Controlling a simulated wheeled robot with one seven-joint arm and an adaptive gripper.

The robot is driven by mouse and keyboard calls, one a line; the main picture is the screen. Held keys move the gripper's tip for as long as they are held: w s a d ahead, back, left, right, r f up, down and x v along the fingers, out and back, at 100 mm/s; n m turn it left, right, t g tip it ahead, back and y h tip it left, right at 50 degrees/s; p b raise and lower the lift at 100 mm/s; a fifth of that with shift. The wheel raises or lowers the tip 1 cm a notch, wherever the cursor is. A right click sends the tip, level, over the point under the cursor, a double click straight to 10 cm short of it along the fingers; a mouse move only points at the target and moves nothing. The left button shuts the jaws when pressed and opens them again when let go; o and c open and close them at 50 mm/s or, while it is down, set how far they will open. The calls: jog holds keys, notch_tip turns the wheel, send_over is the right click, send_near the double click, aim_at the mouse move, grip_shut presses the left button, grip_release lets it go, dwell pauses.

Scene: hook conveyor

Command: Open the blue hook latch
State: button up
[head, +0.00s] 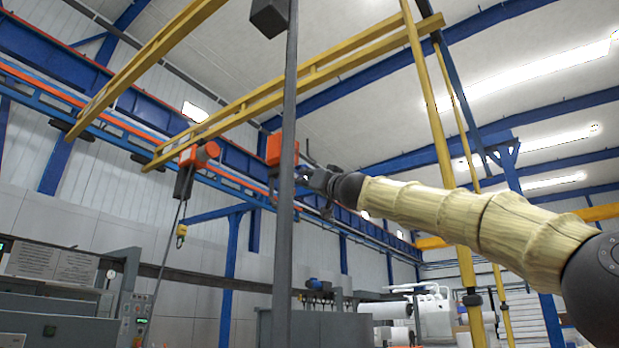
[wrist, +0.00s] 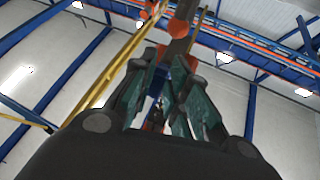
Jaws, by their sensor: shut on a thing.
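The blue latch (wrist: 157,86) shows in the wrist view as a small blue piece between the two greenish finger pads. My gripper (wrist: 164,68) is shut on it, with one finger on each side. In the head view my gripper (head: 306,174) reaches in from the right and ends beside the upright grey post (head: 286,215). The latch cannot be made out in the head view. An orange-red box (head: 273,149) sits at the post just above and left of my gripper. Red parts (wrist: 190,62) show close to the fingers in the wrist view.
An orange hoist (head: 199,154) with a cable and yellow hook (head: 181,231) hangs at left. Yellow overhead beams (head: 330,70) and a yellow upright (head: 442,140) stand near my arm. Grey machines (head: 65,305) stand below at left.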

jog(key=shift+s+d+r+p, duration=0.15)
jog(key=shift+r+p, duration=0.5)
jog(key=shift+p, duration=0.95)
jog(key=shift+o, duration=0.3)
jog(key=shift+r+n+g+h+p, duration=0.55)
jog(key=shift+g+p, duration=0.45)
jog(key=shift+p, duration=2.9)
jog(key=shift+o, duration=0.2)
jog(key=shift+r+g+p, duration=0.4)
jog(key=shift+r+p, duration=0.2)
jog(key=shift+p, duration=1.85)
jog(key=shift+o, duration=0.2)
jog(key=shift+w+a+r+n+g+h+p, duration=0.2)
jog(key=shift+r+n+g+h+p, duration=0.4)
jog(key=shift+p, duration=3.7)
